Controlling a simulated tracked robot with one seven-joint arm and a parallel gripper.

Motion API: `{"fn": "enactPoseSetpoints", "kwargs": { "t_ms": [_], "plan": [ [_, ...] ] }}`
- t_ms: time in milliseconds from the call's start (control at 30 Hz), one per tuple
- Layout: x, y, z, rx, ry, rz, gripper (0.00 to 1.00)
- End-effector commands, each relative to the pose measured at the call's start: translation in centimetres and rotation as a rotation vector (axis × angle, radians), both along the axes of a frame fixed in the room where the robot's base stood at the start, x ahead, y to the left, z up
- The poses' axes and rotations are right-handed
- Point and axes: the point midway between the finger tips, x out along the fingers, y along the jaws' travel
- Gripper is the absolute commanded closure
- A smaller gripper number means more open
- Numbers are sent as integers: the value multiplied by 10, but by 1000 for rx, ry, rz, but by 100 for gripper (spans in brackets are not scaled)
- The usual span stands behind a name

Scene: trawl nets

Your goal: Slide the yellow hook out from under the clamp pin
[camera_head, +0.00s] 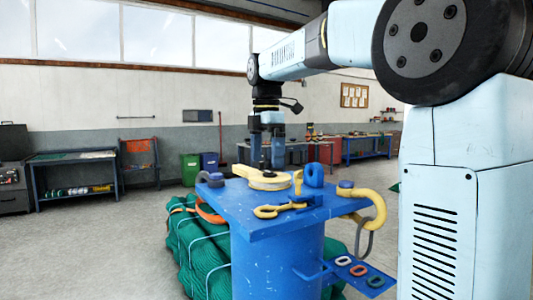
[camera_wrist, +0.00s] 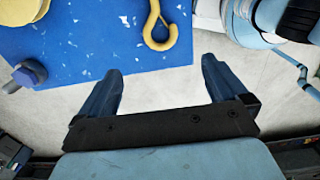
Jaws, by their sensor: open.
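A thick yellow hook (camera_head: 377,212) sits at the right edge of the blue tabletop, its bend reaching out past the edge. A blue round pin head (camera_head: 346,184) stands over its inner end, most likely the clamp pin. A smaller yellow hook (camera_head: 268,211) lies flat near the front of the top; it appears to be the hook in the wrist view (camera_wrist: 149,28). My gripper (camera_head: 266,163) points down, open and empty, above and apart from the hooks. In the wrist view its two fingers (camera_wrist: 160,82) are spread, with floor between them beyond the table edge.
The blue tabletop (camera_head: 235,202) rests on a blue drum. A side shelf (camera_head: 345,275) holds several small rings. Green netting (camera_head: 195,245) lies around the drum.

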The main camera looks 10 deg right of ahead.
Motion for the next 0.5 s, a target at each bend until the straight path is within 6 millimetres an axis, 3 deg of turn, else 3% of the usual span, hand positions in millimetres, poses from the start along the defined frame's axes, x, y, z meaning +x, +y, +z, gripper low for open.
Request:
{"fn": "enactPoseSetpoints", "kwargs": {
  "t_ms": [500],
  "plan": [
    [-1,0,-73,-1,3,0,1]
  ]
}}
